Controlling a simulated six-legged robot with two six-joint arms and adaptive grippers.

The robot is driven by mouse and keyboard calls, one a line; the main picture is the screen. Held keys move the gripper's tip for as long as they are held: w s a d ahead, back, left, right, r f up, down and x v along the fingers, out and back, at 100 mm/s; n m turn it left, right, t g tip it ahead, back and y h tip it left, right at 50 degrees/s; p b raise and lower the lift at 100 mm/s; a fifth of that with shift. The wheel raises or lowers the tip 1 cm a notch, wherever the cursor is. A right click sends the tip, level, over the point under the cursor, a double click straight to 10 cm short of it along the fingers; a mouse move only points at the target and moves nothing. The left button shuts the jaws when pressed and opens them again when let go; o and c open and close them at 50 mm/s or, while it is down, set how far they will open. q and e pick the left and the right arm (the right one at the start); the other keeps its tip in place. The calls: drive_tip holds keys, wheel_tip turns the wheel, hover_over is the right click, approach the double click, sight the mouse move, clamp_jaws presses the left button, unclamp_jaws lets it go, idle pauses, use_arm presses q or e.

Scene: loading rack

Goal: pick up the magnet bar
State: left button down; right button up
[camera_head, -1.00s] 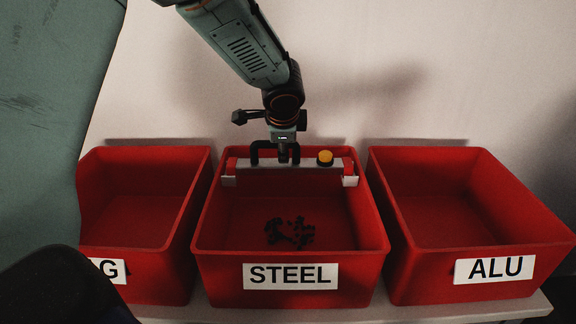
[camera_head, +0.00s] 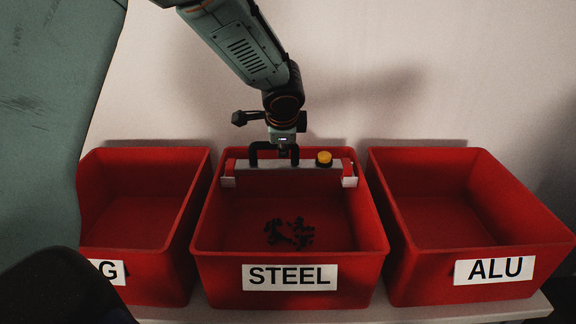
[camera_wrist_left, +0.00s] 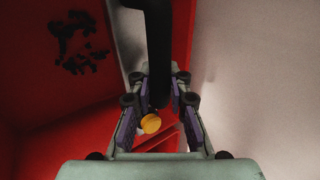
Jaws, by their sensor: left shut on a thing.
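The magnet bar (camera_head: 270,176) is a grey bar with red ends, a black handle and a yellow knob (camera_head: 324,157). It spans the back of the red STEEL bin (camera_head: 290,253), level with its rear rim. My left gripper (camera_head: 284,150) is above the bar, shut on its black handle. In the left wrist view the handle (camera_wrist_left: 158,50) runs between the purple-padded fingers of the gripper (camera_wrist_left: 158,112), with the yellow knob below. My right gripper is not in view.
Small dark pieces (camera_head: 290,233) lie on the STEEL bin's floor. A red bin with a label ending in G (camera_head: 140,262) stands left, and the ALU bin (camera_head: 500,250) stands right. A pale wall (camera_head: 420,90) rises behind them.

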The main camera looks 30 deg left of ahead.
use_arm(q)
drive_tip(key=shift+w+r, duration=0.1)
drive_tip(key=shift+r, duration=0.1)
idle(0.4)
wheel_tip(320, 180, up, 10)
drive_tip(key=p, duration=0.5)
